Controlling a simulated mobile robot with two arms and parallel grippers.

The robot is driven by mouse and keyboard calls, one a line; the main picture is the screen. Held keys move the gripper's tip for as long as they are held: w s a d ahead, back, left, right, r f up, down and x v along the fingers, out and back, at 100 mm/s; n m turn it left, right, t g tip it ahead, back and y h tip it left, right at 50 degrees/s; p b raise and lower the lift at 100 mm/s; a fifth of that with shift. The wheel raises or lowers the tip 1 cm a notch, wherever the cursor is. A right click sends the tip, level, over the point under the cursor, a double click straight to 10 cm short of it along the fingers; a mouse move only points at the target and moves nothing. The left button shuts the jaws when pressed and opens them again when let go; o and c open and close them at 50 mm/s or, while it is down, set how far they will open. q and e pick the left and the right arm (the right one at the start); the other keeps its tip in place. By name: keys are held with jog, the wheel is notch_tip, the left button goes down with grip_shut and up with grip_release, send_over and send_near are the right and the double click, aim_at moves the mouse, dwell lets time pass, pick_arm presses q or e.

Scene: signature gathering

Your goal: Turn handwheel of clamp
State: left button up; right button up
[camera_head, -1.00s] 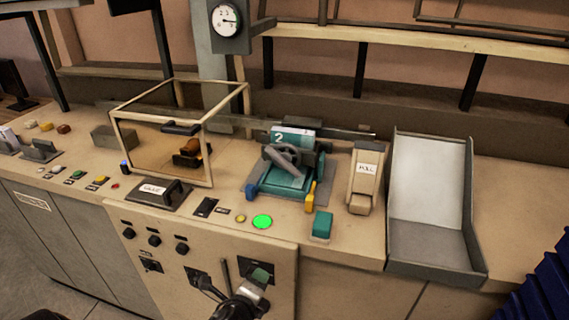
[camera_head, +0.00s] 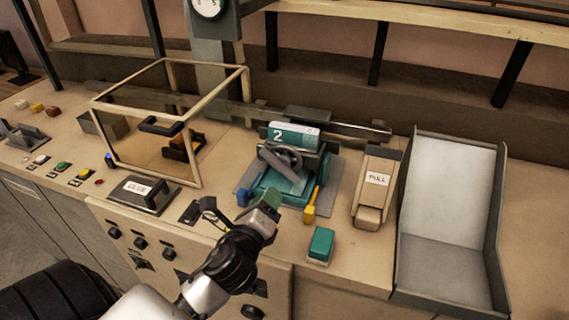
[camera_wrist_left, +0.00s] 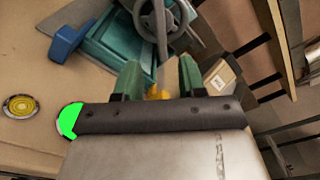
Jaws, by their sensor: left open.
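The clamp (camera_head: 290,190) is a teal block on a grey plate, with a white-and-teal label reading "2" at its back. Its grey handwheel (camera_head: 285,158) sits tilted on top with a bar across it. My left gripper (camera_head: 268,203) is in front of the clamp, low and a little left, apart from the handwheel. In the left wrist view the two green fingers (camera_wrist_left: 161,78) are spread with nothing between them. The handwheel (camera_wrist_left: 163,16) shows beyond them at the top, partly cut off, with the teal clamp body (camera_wrist_left: 105,45) to its left. My right gripper is not in view.
A blue knob (camera_head: 243,196) and a yellow lever (camera_head: 312,207) flank the clamp's front. A teal block (camera_head: 321,243) lies nearer. A beige box labelled "PULL" (camera_head: 375,187) and a grey tray (camera_head: 438,268) stand right; a glass case (camera_head: 146,160) stands left.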

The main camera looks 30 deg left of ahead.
aim_at(281, 171)
pick_arm(q)
jog(key=x, duration=0.2)
jog(key=p+x, duration=0.1)
jog(key=x, duration=0.1)
jog(key=shift+r, duration=0.4)
jog(key=x, duration=0.1)
jog(key=p+x, duration=0.1)
jog(key=x, duration=0.3)
jog(key=shift+f, duration=0.3)
jog(key=shift+w+p, duration=0.2)
jog(key=shift+p, duration=0.1)
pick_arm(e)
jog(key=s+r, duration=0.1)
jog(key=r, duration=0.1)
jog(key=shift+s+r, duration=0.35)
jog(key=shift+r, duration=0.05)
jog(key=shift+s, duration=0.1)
pick_arm(q)
jog(key=shift+c, duration=0.6)
grip_shut()
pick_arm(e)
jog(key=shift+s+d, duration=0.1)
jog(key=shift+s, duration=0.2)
